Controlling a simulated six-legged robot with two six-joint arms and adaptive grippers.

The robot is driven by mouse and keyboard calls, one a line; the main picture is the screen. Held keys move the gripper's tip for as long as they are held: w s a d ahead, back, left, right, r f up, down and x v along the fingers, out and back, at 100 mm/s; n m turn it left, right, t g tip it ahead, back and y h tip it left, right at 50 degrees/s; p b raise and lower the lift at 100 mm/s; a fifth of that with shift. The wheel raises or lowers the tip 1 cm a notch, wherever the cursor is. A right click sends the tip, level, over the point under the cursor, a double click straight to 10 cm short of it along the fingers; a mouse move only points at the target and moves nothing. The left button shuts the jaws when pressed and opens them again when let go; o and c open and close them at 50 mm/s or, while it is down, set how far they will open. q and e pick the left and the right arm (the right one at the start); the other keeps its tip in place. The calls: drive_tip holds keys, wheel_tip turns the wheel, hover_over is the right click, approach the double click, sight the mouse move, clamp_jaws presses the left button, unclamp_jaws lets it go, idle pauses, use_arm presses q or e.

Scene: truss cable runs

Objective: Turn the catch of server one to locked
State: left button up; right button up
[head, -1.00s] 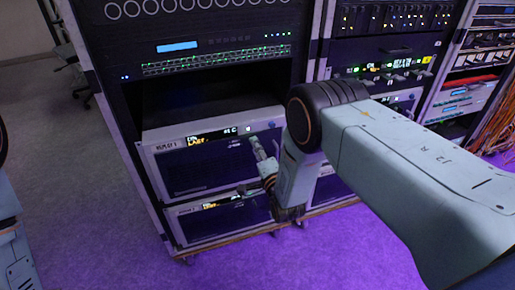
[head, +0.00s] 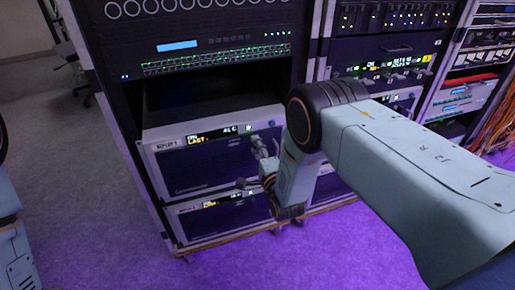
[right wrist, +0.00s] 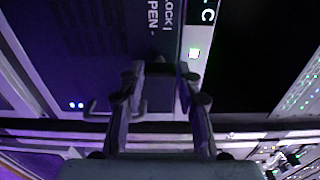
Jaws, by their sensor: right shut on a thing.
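Server one (head: 195,172) is the upper of two grey-framed boxes low in the left rack, with a lit display and a label at its upper left. My right gripper (head: 257,155) is at the right side of its front. In the right wrist view, my right gripper (right wrist: 160,78) has its fingers on both sides of the small dark catch (right wrist: 158,60), shut on it. The catch is mostly hidden in the head view. My left gripper is not in view.
A similar box (head: 215,222) sits just below server one. A switch with green lights (head: 205,60) is above, over a dark empty bay. More racks with orange cables (head: 497,130) stand at the right.

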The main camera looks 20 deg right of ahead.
drive_tip(key=o, duration=1.2)
drive_tip(key=shift+c, duration=0.2)
drive_tip(key=s, duration=1.2)
drive_tip(key=shift+d, duration=0.2)
